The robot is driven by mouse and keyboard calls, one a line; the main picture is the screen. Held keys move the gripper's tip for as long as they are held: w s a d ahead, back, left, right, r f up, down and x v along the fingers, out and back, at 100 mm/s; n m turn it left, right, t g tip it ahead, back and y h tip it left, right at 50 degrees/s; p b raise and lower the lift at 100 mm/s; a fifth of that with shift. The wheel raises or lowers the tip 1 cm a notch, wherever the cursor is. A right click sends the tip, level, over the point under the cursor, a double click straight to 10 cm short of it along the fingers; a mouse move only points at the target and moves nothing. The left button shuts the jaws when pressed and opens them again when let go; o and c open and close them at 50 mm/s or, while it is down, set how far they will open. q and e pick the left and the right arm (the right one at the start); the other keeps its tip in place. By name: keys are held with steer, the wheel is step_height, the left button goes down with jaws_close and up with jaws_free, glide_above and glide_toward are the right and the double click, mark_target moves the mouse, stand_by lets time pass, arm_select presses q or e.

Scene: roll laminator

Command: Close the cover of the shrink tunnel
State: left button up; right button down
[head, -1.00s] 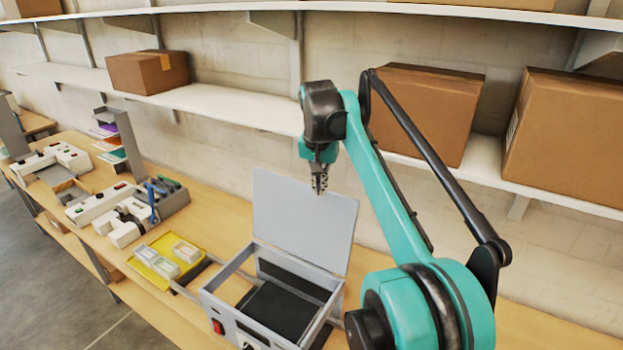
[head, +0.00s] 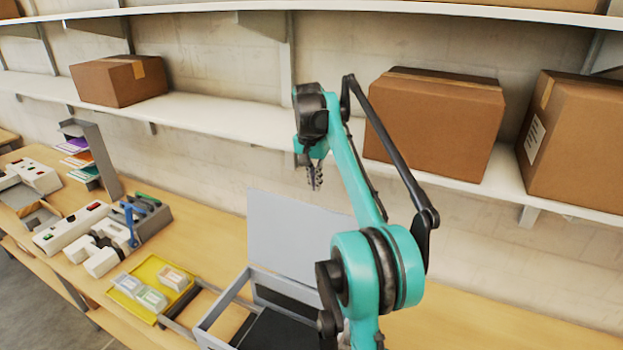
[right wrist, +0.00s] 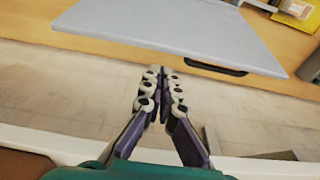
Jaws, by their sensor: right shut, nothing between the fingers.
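The shrink tunnel (head: 215,318) is a light grey box with a dark inside, at the bottom middle of the head view. Its flat grey cover (head: 290,232) stands open and upright at the back of the box. In the right wrist view the cover (right wrist: 175,30) shows as a wide panel with a black handle (right wrist: 205,68) on its edge. My right gripper (head: 315,183) is shut and empty, pointing down just above the cover's top edge. In its wrist view the fingertips (right wrist: 160,72) show close to the cover's edge, left of the handle. My left gripper is not in view.
A yellow tray (head: 152,270) with small packs lies left of the tunnel. A white and grey sealing device (head: 90,228) stands farther left. Shelves (head: 225,118) with cardboard boxes (head: 435,120) run along the wall behind my arm.

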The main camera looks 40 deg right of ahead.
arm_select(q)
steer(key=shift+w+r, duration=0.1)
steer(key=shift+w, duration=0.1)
arm_select(e)
step_height(320, 180, down, 6)
steer(key=shift+w+d+f, duration=0.25)
steer(key=shift+w+d, duration=0.2)
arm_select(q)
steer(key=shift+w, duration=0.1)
arm_select(e)
steer(key=shift+w, duration=0.1)
